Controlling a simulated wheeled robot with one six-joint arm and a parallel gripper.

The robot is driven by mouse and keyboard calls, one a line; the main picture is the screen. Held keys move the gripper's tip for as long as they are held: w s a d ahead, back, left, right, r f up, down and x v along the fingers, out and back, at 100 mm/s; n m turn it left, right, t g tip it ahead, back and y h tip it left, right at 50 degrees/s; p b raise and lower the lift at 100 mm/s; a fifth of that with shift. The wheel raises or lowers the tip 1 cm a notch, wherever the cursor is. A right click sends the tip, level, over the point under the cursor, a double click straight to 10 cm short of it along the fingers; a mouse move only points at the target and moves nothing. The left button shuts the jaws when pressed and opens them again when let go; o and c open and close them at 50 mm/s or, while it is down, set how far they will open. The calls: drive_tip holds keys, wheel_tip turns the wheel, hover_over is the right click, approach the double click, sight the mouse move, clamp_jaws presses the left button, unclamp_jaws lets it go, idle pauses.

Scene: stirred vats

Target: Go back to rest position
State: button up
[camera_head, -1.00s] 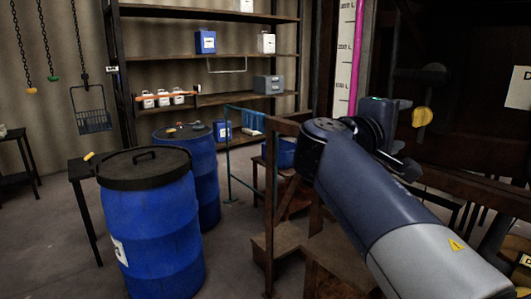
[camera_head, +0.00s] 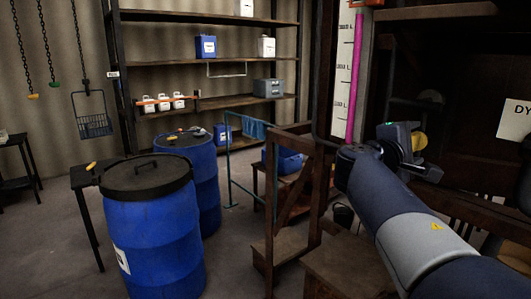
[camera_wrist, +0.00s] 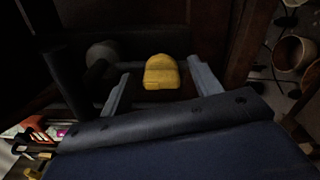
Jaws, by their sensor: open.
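My gripper (camera_head: 405,145) is at the right in the head view, at the end of my raised arm. In the wrist view my gripper (camera_wrist: 160,84) has its two grey fingers apart, with nothing held between them. A yellow rounded knob (camera_wrist: 161,72) shows between and beyond the fingers; I cannot tell how far off it is. In the head view the yellow knob (camera_head: 420,141) is partly hidden behind my gripper.
Two blue drums (camera_head: 155,235) (camera_head: 203,180) stand at the left. A shelf rack (camera_head: 215,100) holds containers behind. A brown wooden frame with steps (camera_head: 284,245) stands beside my arm. A level scale (camera_head: 343,75) with a pink tube is near. Grey floor lies open at left.

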drive_tip(key=shift+r+n+p, duration=0.15)
drive_tip(key=shift+n+p, duration=0.95)
drive_tip(key=shift+p, duration=0.6)
drive_tip(key=shift+r+n+p, duration=0.15)
drive_tip(key=shift+n+p, duration=0.95)
drive_tip(key=shift+p, duration=0.6)
drive_tip(key=s+a+n+p, duration=0.4)
drive_tip(key=s+a+p, duration=0.1)
drive_tip(key=a, duration=0.2)
drive_tip(key=shift+s+a+f, duration=0.15)
drive_tip(key=shift+s+a, duration=0.1)
drive_tip(key=shift+a, duration=0.05)
